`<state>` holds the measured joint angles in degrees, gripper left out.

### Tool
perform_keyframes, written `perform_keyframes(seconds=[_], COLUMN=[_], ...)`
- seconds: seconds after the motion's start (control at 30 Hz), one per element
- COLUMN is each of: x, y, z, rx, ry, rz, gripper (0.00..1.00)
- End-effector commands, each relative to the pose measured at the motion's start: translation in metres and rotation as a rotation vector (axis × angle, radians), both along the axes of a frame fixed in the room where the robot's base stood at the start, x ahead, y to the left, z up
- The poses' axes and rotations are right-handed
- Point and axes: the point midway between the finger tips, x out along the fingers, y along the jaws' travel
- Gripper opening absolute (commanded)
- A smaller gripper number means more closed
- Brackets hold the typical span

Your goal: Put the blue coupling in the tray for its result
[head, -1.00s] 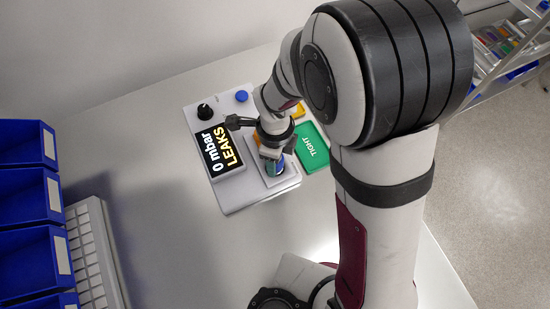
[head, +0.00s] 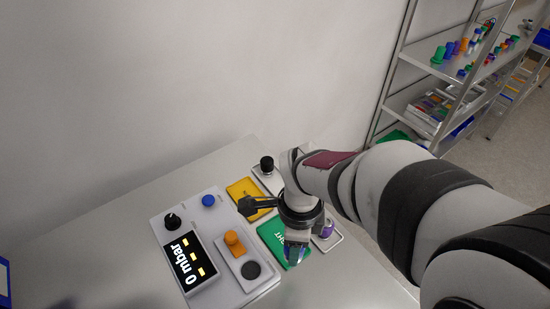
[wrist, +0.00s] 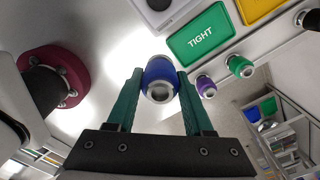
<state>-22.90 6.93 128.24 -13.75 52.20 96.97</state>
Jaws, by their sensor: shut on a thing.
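My gripper (head: 294,252) is shut on the blue coupling (wrist: 160,72). In the wrist view the coupling sits between the green fingers, its metal end toward the camera. In the head view the blue coupling (head: 290,256) is partly hidden by the fingers, by the near edge of the green tray (head: 268,236). In the wrist view the green tray (wrist: 182,42), marked TIGHT, is empty where it shows, and the coupling appears apart from it. The yellow tray (head: 240,191) lies behind the green one; its label is not readable. The tester display (head: 181,275) reads 0 mbar with dashes.
The tester (head: 164,232) has an orange part (head: 234,242), a blue button (head: 208,201) and a black knob (head: 172,221). Shelves (head: 440,75) stand behind, right.

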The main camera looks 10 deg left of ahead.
Motion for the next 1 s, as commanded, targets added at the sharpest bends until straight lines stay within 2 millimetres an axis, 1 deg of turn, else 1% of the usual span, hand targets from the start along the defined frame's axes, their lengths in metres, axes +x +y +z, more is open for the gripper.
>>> perform_keyframes(seconds=[0.03, 0.1, 0.17, 0.23, 0.27, 0.37, 0.4, 0.47, 0.5, 0.6, 0.67, 0.77, 0.87, 0.9, 1.0], x=[0.002, 0.003, 0.009, 0.024, 0.033, 0.072, 0.089, 0.114, 0.13, 0.16, 0.17, 0.177, 0.178, 0.179, 0.181], y=[-0.008, -0.016, -0.019, -0.018, -0.017, -0.009, -0.005, 0.0, 0.002, 0.006, 0.009, 0.024, 0.055, 0.068, 0.097], z=[0.005, 0.01, 0.012, 0.014, 0.015, 0.012, 0.01, 0.005, 0.001, -0.008, -0.012, -0.023, -0.042, -0.049, -0.067], rx=[0.0, 0.0, -0.001, 0.0, 0.0, -0.002, -0.002, -0.001, -0.002, -0.001, -0.001, -0.001, -0.002, -0.001, -0.001], ry=[-0.002, -0.001, 0.0, 0.001, 0.0, 0.003, 0.002, 0.003, 0.004, 0.004, 0.003, 0.003, 0.004, 0.003, 0.003], rz=[-0.005, -0.002, 0.001, 0.008, 0.014, 0.034, 0.044, 0.057, 0.064, 0.083, 0.089, 0.098, 0.101, 0.101, 0.099], gripper=[0.0, 0.0, 0.0, 0.0, 0.0, 0.0, 0.0, 0.0, 0.0, 0.0, 0.0, 0.0, 0.0, 0.0, 0.0])
